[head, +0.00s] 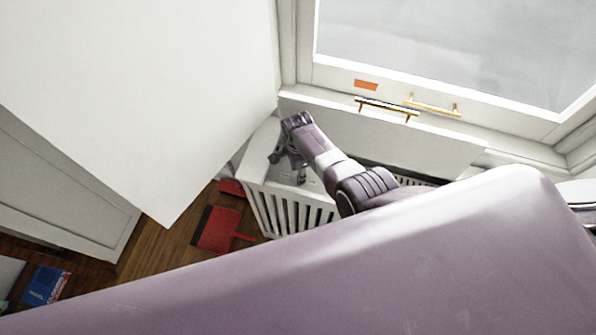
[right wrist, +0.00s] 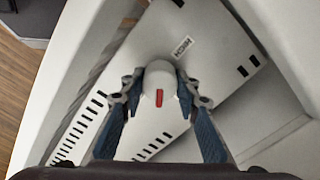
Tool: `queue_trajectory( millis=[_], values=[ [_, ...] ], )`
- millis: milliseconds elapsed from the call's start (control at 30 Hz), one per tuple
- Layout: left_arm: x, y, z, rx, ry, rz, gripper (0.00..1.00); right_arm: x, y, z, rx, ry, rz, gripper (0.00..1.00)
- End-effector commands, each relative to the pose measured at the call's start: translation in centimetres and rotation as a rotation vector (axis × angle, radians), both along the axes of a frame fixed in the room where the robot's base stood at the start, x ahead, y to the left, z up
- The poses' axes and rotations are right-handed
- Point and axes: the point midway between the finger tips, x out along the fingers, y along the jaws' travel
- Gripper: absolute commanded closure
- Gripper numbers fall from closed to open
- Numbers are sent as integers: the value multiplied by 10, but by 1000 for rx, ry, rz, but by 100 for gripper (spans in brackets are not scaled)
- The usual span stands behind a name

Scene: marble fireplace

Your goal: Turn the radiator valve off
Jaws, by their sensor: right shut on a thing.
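The radiator valve (right wrist: 159,98) is a pale round knob with a short red mark on its face, seen in the right wrist view. My right gripper (right wrist: 160,82) is shut on it, with one blue-grey finger on each side. The red mark runs nearly up and down in that view. A small label reading "HIGH" (right wrist: 183,47), upside down, lies above and right of the knob. In the head view my right gripper (head: 290,165) reaches down at the left end of the white slatted radiator (head: 290,210); the knob cannot be made out there. My left gripper is not in view.
A window with brass handles (head: 432,106) and a white sill is behind the radiator. A white wall block (head: 140,90) stands close on the left. A red dustpan (head: 217,228) lies on the wooden floor, and a blue packet (head: 46,285) is at the lower left.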

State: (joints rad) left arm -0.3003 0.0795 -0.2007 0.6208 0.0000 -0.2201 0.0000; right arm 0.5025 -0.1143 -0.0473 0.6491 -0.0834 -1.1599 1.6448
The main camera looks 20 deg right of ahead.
Motion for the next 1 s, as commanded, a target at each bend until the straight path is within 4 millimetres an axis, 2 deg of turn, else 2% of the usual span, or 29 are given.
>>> queue_trajectory(
  millis=[500, 700, 1000],
  values=[
    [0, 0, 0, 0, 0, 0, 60, 1, -1, 0, -1, -2, -455, 95],
    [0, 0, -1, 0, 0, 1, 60, 1, -1, 1, -3, -2, -571, 95],
    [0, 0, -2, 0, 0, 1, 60, 1, -2, 1, -4, -2, -656, 95]
  ],
)
